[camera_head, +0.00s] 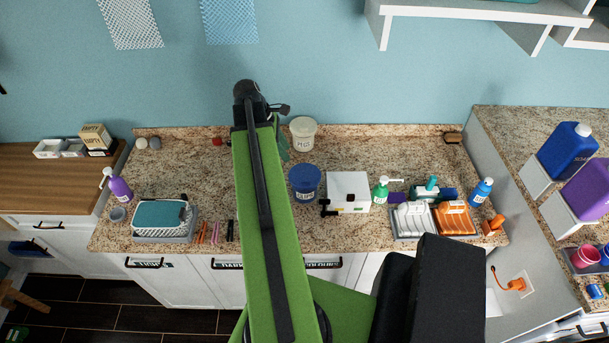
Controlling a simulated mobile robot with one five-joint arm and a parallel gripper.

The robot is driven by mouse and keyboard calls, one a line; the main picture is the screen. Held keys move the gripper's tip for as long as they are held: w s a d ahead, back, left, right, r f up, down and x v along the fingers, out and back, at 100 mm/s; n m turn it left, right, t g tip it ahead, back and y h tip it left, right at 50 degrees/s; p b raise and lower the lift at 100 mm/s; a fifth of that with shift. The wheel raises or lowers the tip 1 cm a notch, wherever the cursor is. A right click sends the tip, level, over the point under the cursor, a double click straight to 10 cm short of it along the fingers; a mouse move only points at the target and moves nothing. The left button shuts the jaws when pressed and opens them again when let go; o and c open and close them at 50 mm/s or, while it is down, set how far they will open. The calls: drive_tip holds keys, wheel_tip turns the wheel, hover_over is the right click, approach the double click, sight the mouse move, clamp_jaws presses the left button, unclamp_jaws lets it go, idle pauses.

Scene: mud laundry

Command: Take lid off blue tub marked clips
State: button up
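A round blue tub (305,184) stands on the granite counter near the middle, just right of my arm. A blue lid covers its top, and a pale label is on its front. The lettering is too small to read surely. My green arm rises through the middle of the view, left of the tub, and its dark upper joint is near the back wall. My gripper's fingers do not show; the arm seems to hide them. Nothing is seen touching the tub or its lid.
A pale lidded tub (302,133) stands behind the blue tub. A white box (347,190) is close on its right, then a green pump bottle (380,189). Pens and a teal-topped basket (161,217) lie left of my arm. The counter's back right is mostly clear.

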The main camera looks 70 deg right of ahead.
drive_tip(key=b, duration=1)
hover_over(305, 180)
drive_tip(key=w, duration=0.3)
drive_tip(key=f, duration=0.7)
drive_tip(key=a+f, duration=0.1)
drive_tip(key=f, duration=0.2)
drive_tip(key=shift+s+f, duration=0.15)
drive_tip(key=shift+f, duration=0.15)
drive_tip(key=shift+s+d+r+p, duration=0.1)
drive_tip(key=shift+p, duration=0.25)
drive_tip(key=b+x, duration=0.5)
clamp_jaws()
